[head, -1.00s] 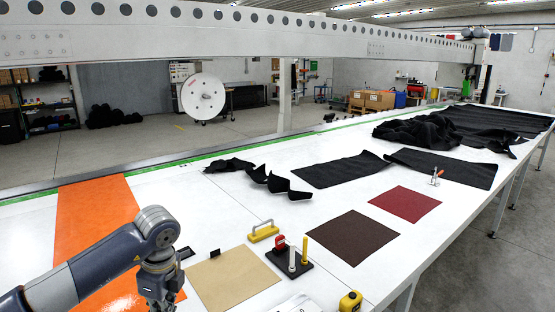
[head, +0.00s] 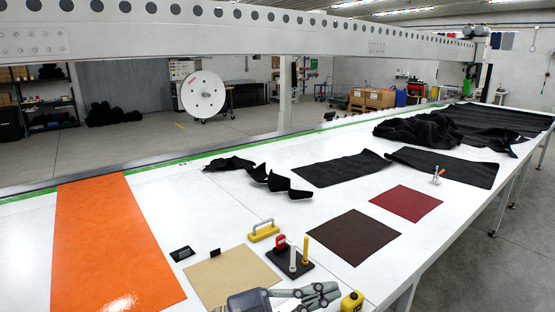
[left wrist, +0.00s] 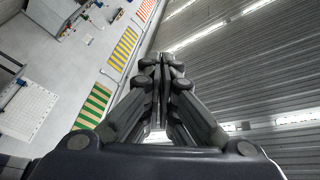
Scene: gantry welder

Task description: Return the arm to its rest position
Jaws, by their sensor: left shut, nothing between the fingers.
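My left gripper (head: 334,291) shows at the bottom centre of the head view, its fingers pointing right, in front of the near edge of the white table (head: 225,190). In the left wrist view the gripper (left wrist: 163,62) has its fingers together with nothing between them. Most of my left arm is outside the head view. My right gripper is in neither view.
An orange sheet (head: 108,240), a tan sheet (head: 232,278), a yellow-handled tool (head: 263,232), a black stand with posts (head: 290,262) and a yellow tape measure (head: 351,302) lie near the gripper in the picture. Dark cloth (head: 340,168) lies farther back.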

